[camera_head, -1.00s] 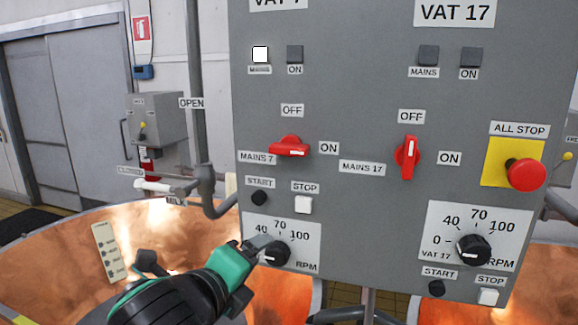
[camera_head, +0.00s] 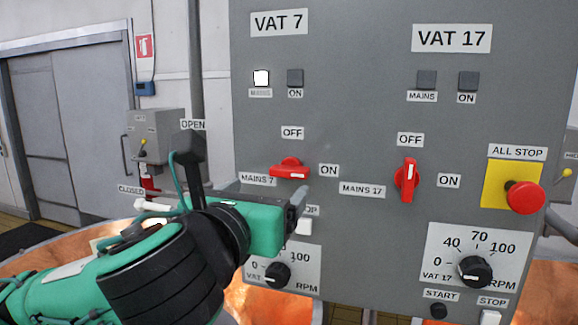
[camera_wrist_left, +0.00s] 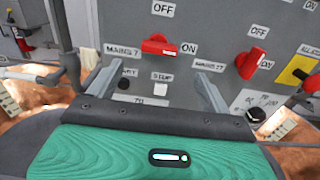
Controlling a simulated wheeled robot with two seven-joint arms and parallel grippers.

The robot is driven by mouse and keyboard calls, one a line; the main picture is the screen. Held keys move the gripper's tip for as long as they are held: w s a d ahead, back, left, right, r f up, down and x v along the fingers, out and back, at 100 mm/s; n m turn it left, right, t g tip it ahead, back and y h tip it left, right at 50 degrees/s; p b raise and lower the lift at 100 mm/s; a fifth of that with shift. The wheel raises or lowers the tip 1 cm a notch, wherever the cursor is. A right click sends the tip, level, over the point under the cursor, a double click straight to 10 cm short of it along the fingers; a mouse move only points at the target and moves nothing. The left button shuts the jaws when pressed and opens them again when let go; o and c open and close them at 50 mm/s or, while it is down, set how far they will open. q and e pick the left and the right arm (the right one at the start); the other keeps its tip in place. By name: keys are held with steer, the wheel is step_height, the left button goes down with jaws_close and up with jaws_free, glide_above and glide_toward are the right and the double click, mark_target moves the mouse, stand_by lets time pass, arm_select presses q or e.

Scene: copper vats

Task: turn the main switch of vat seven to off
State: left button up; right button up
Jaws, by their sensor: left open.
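The main switch of vat 7 (camera_head: 290,169) is a red knob on the grey panel, lying nearly level with its white mark toward ON. It also shows in the wrist view (camera_wrist_left: 160,44), beyond and between the fingers. The VAT 7 sign (camera_head: 279,23) is above, with a lit white MAINS lamp (camera_head: 261,77) and a dark ON lamp (camera_head: 295,77). My left gripper (camera_head: 298,203) is open and empty, just below the switch in the picture and apart from it. Its two fingers (camera_wrist_left: 154,76) show spread in the wrist view. My right gripper is out of view.
The similar red MAINS 17 switch (camera_head: 406,180) stands upright to the right, toward OFF. A red ALL STOP button (camera_head: 525,197) is farther right. The vat 7 RPM dial (camera_head: 277,275) is below my gripper, which hides the START button. Copper vats (camera_head: 270,300) lie below the panel.

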mark_target(287, 170)
arm_select(q)
steer(key=p+x, duration=0.4)
steer(key=x, duration=0.6)
steer(key=shift+r+p, duration=0.1)
steer(key=shift+p, duration=0.2)
steer(key=shift+x, duration=0.85)
steer(key=c, duration=1)
